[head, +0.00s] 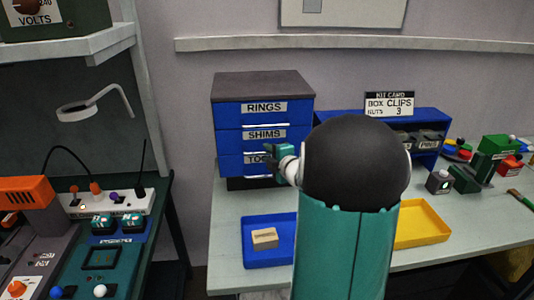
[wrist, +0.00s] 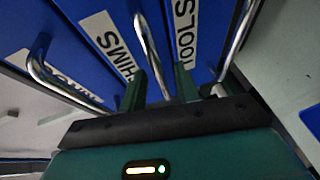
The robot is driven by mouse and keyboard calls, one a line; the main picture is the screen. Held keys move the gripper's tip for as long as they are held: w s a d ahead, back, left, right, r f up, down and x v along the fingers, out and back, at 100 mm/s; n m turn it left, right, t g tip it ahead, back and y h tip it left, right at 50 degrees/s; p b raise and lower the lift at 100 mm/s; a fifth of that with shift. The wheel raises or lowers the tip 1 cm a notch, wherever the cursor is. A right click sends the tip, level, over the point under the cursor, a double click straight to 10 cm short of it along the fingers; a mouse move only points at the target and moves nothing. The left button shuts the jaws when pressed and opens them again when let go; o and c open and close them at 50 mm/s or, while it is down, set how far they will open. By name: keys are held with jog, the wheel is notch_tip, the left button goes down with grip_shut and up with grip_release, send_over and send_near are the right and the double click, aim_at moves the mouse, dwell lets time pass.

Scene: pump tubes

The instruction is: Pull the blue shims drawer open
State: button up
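The blue shims drawer (head: 228,140) is the middle one of a three-drawer cabinet with a dark top and looks shut. Its label and silver bar handle (wrist: 150,48) show close up in the wrist view. My gripper (wrist: 160,84) is at the drawer fronts, its two dark green fingers apart. The shims handle runs between them, with space visible beside it. I cannot tell whether either finger touches it. In the head view my gripper (head: 275,152) is in front of the lower right of the cabinet, partly covering the tools label.
The rings drawer (head: 230,115) is above and the tools drawer (head: 230,165) below; both look shut. A blue tray (head: 255,220) holding a beige block lies in front. A yellow tray (head: 425,235) and a blue shelf unit (head: 345,122) are to the right.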

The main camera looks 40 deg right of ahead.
jog(key=shift+x, duration=0.85)
grip_shut()
jog(key=shift+s, duration=0.1)
